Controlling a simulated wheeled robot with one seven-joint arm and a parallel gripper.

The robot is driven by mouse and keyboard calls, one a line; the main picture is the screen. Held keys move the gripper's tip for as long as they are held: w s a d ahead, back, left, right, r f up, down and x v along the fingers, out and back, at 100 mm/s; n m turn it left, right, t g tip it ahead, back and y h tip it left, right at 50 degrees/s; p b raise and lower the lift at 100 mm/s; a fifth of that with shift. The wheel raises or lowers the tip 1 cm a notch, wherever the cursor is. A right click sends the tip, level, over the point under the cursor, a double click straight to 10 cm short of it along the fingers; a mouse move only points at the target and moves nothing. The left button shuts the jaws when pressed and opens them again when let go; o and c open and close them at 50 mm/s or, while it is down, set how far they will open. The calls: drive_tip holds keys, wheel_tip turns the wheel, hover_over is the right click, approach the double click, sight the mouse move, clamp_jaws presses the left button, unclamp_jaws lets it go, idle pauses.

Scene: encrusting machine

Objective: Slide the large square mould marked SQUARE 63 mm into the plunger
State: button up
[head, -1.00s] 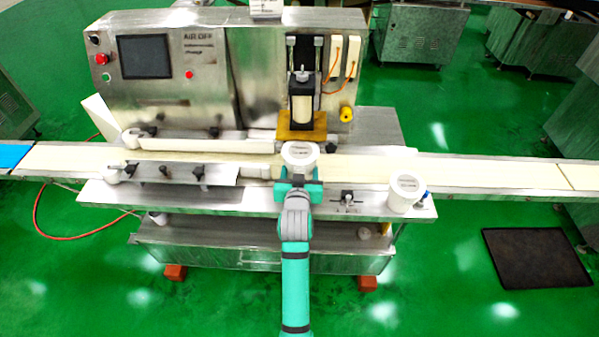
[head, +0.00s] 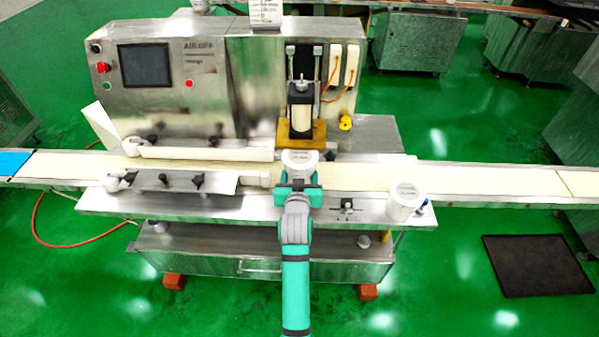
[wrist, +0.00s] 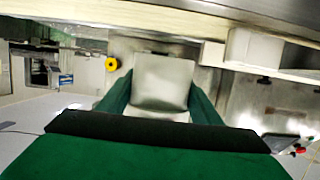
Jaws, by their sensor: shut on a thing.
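My gripper (head: 299,186) is shut on a white mould (head: 299,160) with small dark print on its top. The print is too small to read. In the wrist view the teal fingers (wrist: 160,105) grip a pale, square-sided block (wrist: 162,80) from both sides. The held mould is over the belt, just in front of the plunger and apart from it in the picture. The plunger (head: 301,118) is a pale cylinder with a black top, set between metal rods above a yellow-brown plate (head: 317,136). The underside of the mould is hidden by my gripper.
A second white mould or cup (head: 405,200) stands on the steel ledge at the right. The cream conveyor belt (head: 470,178) runs across. Guide rails with knobs (head: 196,181) lie left of my gripper. A yellow knob (head: 345,122) sits right of the plunger.

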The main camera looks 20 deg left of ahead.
drive_tip(key=shift+w+a, duration=0.2)
drive_tip(key=shift+w, duration=0.45)
drive_tip(key=shift+w+a, duration=0.2)
drive_tip(key=shift+w, duration=0.45)
idle(1.1)
drive_tip(key=shift+w+a, duration=0.1)
drive_tip(key=shift+w, duration=0.25)
drive_tip(key=shift+w, duration=0.25)
idle(0.4)
drive_tip(key=shift+w+a, duration=0.25)
drive_tip(key=shift+w, duration=0.35)
drive_tip(key=shift+w, duration=0.25)
idle(0.3)
drive_tip(key=shift+w+a, duration=0.2)
drive_tip(key=shift+w, duration=0.25)
drive_tip(key=shift+w+a, duration=0.25)
drive_tip(key=shift+w, duration=0.75)
idle(0.5)
drive_tip(key=o, duration=1.9)
